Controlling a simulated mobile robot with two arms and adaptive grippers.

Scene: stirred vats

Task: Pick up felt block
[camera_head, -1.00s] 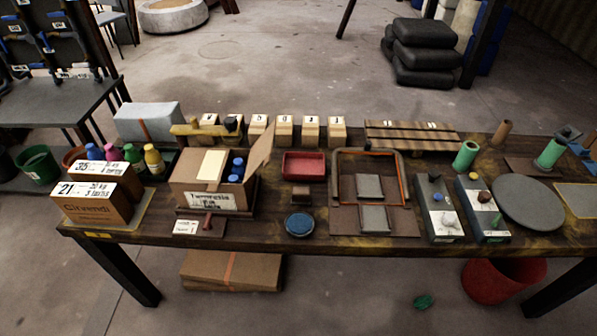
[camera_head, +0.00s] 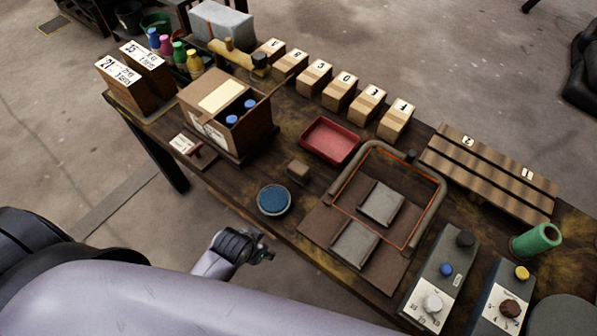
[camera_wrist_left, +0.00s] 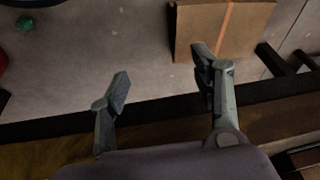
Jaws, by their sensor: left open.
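A small brown block (camera_head: 298,171), perhaps the felt block, sits on the table (camera_head: 245,205) between the red tray and a round blue-topped dish. Two grey pads, one (camera_head: 380,203) inside the frame and one (camera_head: 353,244) at its front, lie on a brown board; I cannot tell whether either is felt. My left gripper (camera_head: 266,250) is at the table's front edge, below the blue dish and apart from the block. In the left wrist view its two fingers (camera_wrist_left: 165,92) are spread with nothing between them. My right gripper is not in view.
The blue dish (camera_head: 274,200) and red tray (camera_head: 331,139) flank the brown block. An open carton (camera_head: 215,132) with blue-capped bottles stands to the left. A raised pipe frame (camera_head: 436,205) stands to the right. Lettered wooden blocks (camera_head: 340,92) line the back.

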